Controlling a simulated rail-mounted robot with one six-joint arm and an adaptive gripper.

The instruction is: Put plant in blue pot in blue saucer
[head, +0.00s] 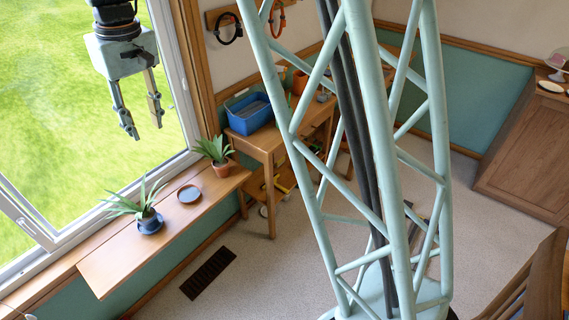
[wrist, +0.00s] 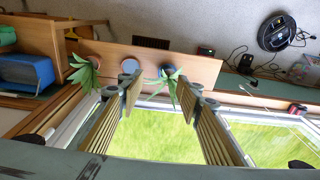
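My gripper (head: 143,128) hangs open and empty in front of the window, above the sill shelf. A spiky green plant (head: 146,208) stands upright on the shelf in a small dark, bluish pot, on a blue dish. In the wrist view this plant (wrist: 169,82) shows between my two fingers, well beyond the tips, with blue beneath it. The wrist view shows this saucer (wrist: 130,66) bluish, just left of the plant, partly hidden by a finger.
A second plant (head: 213,149) in a terracotta pot (head: 223,168) stands at the shelf's right end. The wooden shelf (head: 110,270) is otherwise clear. A blue tub (head: 248,116) sits on a side table (head: 262,141). The window frame (head: 179,84) is close to my gripper.

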